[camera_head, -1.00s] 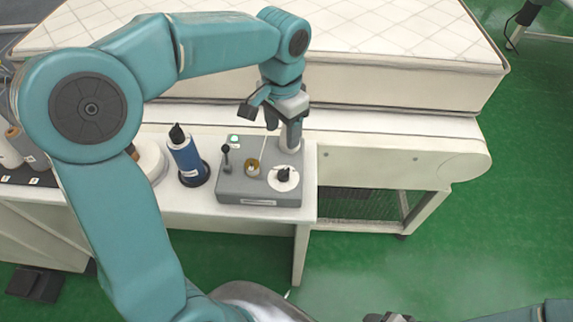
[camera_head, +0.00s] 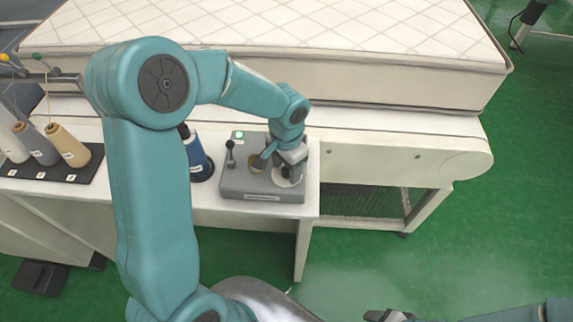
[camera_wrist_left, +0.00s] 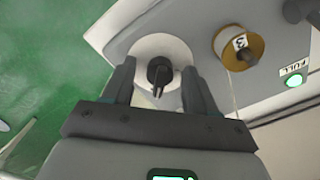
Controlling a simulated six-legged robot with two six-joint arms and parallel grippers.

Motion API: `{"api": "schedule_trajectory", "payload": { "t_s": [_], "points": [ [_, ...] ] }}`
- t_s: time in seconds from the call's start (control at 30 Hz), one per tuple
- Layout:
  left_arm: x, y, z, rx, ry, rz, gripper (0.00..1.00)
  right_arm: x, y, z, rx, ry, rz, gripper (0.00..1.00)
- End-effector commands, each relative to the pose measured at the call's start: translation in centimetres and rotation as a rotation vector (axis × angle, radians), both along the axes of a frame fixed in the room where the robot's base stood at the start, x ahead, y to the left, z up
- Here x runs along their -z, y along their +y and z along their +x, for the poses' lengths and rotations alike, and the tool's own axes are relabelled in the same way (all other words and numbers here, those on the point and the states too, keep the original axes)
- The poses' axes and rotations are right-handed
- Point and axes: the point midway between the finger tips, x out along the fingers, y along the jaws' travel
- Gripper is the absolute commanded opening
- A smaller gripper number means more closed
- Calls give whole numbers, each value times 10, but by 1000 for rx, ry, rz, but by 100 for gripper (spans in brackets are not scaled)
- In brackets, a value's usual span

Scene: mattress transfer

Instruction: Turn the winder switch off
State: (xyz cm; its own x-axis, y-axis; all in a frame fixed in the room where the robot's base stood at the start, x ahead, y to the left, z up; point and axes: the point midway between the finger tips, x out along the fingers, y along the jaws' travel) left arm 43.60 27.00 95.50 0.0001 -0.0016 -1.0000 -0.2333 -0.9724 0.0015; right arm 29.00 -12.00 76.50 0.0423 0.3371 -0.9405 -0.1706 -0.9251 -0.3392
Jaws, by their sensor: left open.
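The winder (camera_head: 262,191) is a grey box on the white table, with a lit green lamp (camera_head: 239,134) and a black-knobbed lever (camera_head: 231,146). In the left wrist view its black switch knob (camera_wrist_left: 160,71) sits on a round white plate (camera_wrist_left: 160,45). My left gripper (camera_head: 280,172) is over the right part of the box. In the left wrist view its open fingers (camera_wrist_left: 158,85) stand on either side of the knob, apart from it. My right gripper (camera_head: 388,316) shows only partly at the bottom edge; its jaws are unclear.
A blue spool (camera_head: 197,160) stands left of the winder, partly behind my left arm. Thread cones (camera_head: 68,146) stand farther left. The mattress (camera_head: 400,75) lies behind.

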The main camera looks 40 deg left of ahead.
Motion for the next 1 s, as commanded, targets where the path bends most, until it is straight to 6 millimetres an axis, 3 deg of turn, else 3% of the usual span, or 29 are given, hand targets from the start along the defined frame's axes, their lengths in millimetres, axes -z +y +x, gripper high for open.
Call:
{"api": "schedule_trajectory", "payload": {
  "t_s": [0.07, 0.2, 0.23, 0.63, 1.0],
  "points": [
    [0, 0, 0, 0, 0, 0, 54, 0, 0, 0, 0, 0, 0, 63],
    [0, 0, 0, 0, 0, 0, 9, 0, 0, 0, 0, 0, 0, 63],
    [0, 0, 0, 0, 0, 0, 1, 0, 0, 0, 0, 0, 0, 63],
    [2, 0, 1, -57, -3, 0, 1, 9, 0, 0, 0, 0, 0, 63],
    [4, 0, 2, -340, -6, 0, 1, 41, 0, 0, 0, 0, 0, 63]
  ]
}}
